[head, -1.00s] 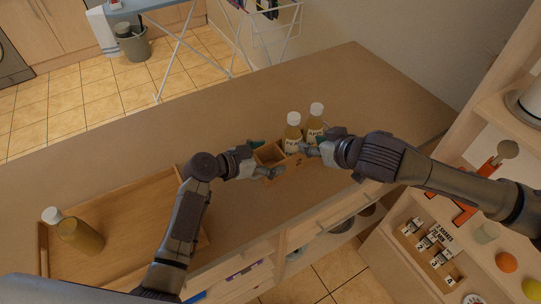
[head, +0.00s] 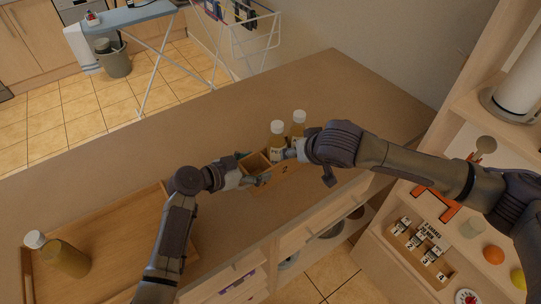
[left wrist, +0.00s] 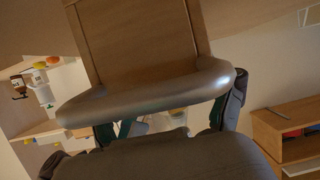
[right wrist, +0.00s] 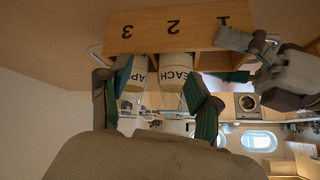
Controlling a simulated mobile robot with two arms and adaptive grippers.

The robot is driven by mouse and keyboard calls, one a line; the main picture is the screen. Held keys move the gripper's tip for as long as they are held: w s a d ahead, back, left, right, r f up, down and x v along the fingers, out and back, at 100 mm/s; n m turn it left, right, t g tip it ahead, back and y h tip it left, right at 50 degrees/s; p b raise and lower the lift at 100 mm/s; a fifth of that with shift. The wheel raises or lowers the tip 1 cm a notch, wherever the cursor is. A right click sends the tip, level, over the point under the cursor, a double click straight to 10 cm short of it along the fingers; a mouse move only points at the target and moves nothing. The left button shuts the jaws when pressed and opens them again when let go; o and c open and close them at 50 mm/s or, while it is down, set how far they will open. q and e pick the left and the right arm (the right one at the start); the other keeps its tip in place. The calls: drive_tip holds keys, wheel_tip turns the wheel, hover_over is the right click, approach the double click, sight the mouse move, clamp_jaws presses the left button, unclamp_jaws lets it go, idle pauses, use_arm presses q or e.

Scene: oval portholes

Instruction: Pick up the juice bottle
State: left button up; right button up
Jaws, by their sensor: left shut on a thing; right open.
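Two juice bottles with white caps and yellowish juice stand in a small wooden crate (head: 283,175) on the counter. The nearer left bottle (head: 277,142) and the right bottle (head: 298,130) stand side by side. In the right wrist view their labels read partly "AP" (right wrist: 124,75) and "EACH" (right wrist: 172,75), below the crate's numbers 1, 2, 3. My left gripper (head: 250,171) is shut on the crate's left end. My right gripper (head: 308,164) is open at the bottles' near side; whether it touches them is unclear.
The wooden tray (head: 130,232) takes up the counter's left part. The counter behind the crate is clear. Shelves at right hold a paper roll (head: 522,85), an orange (head: 493,255) and a numbered wooden box (head: 420,252). Open drawers lie below the counter's front edge.

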drive_tip(key=m+g+h, duration=0.1)
drive_tip(key=m+h, duration=0.1)
drive_tip(key=m, duration=0.1)
drive_tip(key=m+g+h, duration=0.2)
drive_tip(key=m+h, duration=0.1)
drive_tip(key=m, duration=0.1)
approach(276, 125)
drive_tip(key=x, duration=1.1)
drive_tip(key=shift+f, duration=0.15)
drive_tip(key=shift+c, duration=0.3)
clamp_jaws()
